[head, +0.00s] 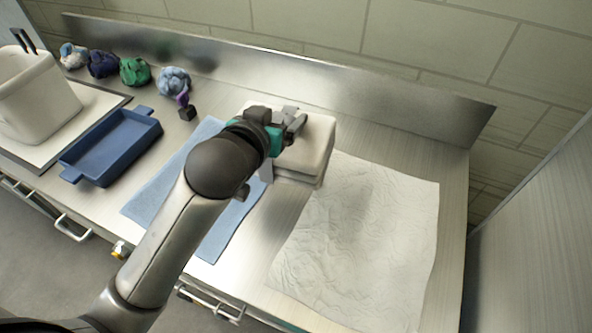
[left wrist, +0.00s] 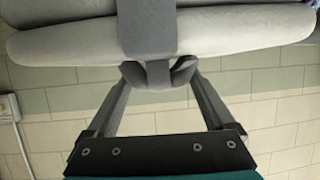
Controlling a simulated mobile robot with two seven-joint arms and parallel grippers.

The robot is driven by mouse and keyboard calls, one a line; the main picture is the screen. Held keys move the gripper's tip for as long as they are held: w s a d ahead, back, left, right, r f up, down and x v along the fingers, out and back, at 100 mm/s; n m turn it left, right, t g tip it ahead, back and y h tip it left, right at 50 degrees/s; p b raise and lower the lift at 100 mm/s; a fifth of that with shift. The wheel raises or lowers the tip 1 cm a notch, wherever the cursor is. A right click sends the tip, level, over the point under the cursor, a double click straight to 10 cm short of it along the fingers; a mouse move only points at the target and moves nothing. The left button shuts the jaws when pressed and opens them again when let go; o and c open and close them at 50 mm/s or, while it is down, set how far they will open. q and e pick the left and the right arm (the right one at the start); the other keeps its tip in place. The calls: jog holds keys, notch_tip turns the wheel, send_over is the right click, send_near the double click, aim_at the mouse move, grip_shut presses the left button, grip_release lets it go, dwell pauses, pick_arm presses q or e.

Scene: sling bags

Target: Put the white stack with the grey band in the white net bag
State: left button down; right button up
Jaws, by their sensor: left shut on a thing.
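The white stack (head: 314,142) is held up over the counter, between the blue cloth and the white sheet. In the left wrist view the stack (left wrist: 60,45) shows as pale folded layers with the grey band (left wrist: 147,28) around its middle. My left gripper (head: 293,125) is shut at the band, and its fingertips also show in the left wrist view (left wrist: 158,75). A flat, crinkled white sheet (head: 370,240) lies on the counter just right of the stack; it may be the white net bag, but I see no mesh or opening. My right gripper is not in view.
A blue cloth (head: 152,205) lies under my left arm. A blue tray (head: 112,148) and a white bin (head: 38,98) stand at the left. Several crumpled bundles, one green (head: 135,71), line the back. A metal backsplash (head: 400,98) bounds the counter.

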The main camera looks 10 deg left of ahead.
pick_arm(q)
jog(key=shift+m+h, duration=0.5)
jog(key=shift+h, duration=0.1)
jog(key=w+r, duration=0.1)
jog(key=r, duration=0.1)
jog(key=w+d+r+p, duration=0.1)
jog(key=r, duration=0.1)
jog(key=w+d+r+p, duration=0.1)
jog(key=r, duration=0.1)
jog(key=shift+w+d, duration=0.15)
jog(key=shift+w+d+r, duration=0.15)
jog(key=shift+r, duration=0.05)
jog(key=shift+w+d+f, duration=0.1)
jog(key=shift+f, duration=0.1)
notch_tip(320, 180, down, 15)
jog(key=b, duration=0.4)
notch_tip(320, 180, down, 4)
jog(key=shift+f+b, duration=0.2)
jog(key=shift+b, duration=0.35)
jog(key=shift+f, duration=0.15)
